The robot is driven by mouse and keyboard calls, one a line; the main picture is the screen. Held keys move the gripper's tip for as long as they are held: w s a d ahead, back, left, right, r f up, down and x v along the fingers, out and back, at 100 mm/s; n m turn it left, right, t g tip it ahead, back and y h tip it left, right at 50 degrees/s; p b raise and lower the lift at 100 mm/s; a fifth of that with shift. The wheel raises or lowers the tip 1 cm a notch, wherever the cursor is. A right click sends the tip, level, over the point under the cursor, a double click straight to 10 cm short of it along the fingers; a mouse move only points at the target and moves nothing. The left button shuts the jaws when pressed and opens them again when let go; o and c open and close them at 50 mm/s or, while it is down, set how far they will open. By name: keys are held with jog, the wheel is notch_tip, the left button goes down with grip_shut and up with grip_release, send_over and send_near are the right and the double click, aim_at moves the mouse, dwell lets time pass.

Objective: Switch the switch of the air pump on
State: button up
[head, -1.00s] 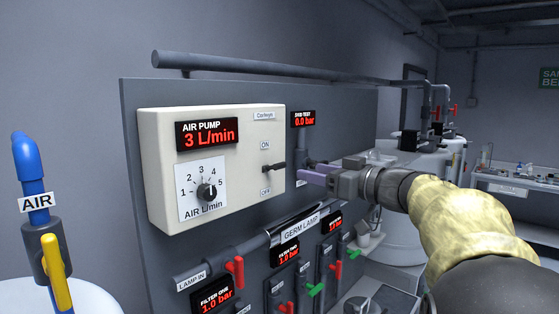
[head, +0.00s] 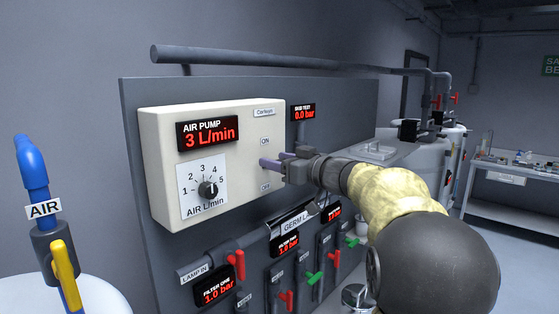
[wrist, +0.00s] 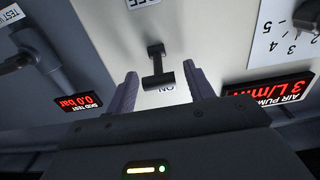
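The cream air pump box (head: 240,200) hangs on the grey panel, and its red display (head: 208,134) reads 3 L/min. Its black T-shaped switch (wrist: 155,60) shows in the wrist view between an ON label (wrist: 167,90) and an OFF label (wrist: 141,3). I cannot tell which position the switch is in. In the wrist view my gripper (wrist: 161,74) is open, with one purple finger on each side of the switch. Contact is not clear.
The flow dial (head: 207,189) is on the box, left of my gripper. Below are the germ lamp tube (head: 285,228) and several small valves, including a red one (head: 237,264). A blue air pipe (head: 31,165) with a yellow valve stands at the left.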

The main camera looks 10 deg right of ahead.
jog(key=c, duration=0.9)
jog(key=shift+c, duration=0.2)
jog(key=shift+r+p, duration=0.2)
jog(key=shift+p, duration=0.3)
jog(key=shift+r+g+p, duration=0.2)
jog(key=shift+g+p, duration=0.1)
jog(key=shift+p, duration=0.65)
jog(key=shift+w+p, duration=0.1)
jog(key=shift+p, duration=0.45)
jog(key=h+p, duration=0.1)
jog(key=p, duration=0.3)
jog(key=shift+r+g, duration=0.1)
jog(key=shift+g, duration=0.3)
jog(key=o, duration=1)
